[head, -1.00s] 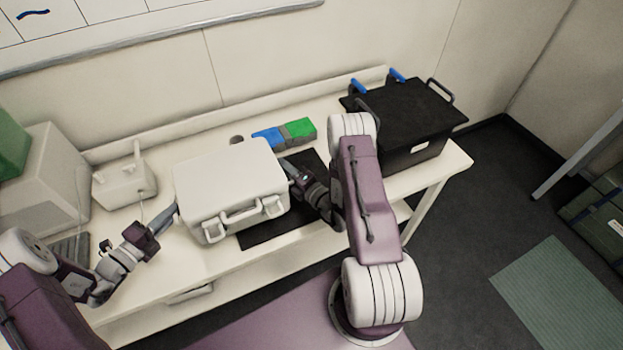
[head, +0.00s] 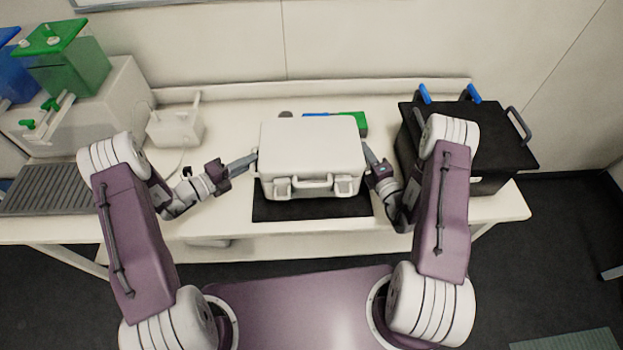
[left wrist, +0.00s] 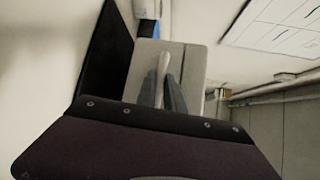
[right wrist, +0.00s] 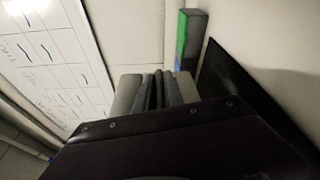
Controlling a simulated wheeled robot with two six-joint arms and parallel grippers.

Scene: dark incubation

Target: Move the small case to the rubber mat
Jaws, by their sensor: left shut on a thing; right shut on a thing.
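The small case (head: 312,150) is pale grey, with a front handle and latches. It is level over the middle of the black rubber mat (head: 300,211), whose front and side edges show around it. A gap to the mat seems to show in the right wrist view, but its height is unclear. My left gripper (head: 254,160) is shut on the case's left side and my right gripper (head: 369,156) on its right side. The case also shows beyond the fingers in the left wrist view (left wrist: 193,62) and the right wrist view (right wrist: 126,95).
A black lidded box (head: 470,135) with handles stands close right of my right gripper. Blue and green blocks (head: 352,120) lie behind the case. A small white device (head: 175,125) and a grey ridged tray (head: 55,188) are at the left. The white bench (head: 225,215) is clear left of the mat.

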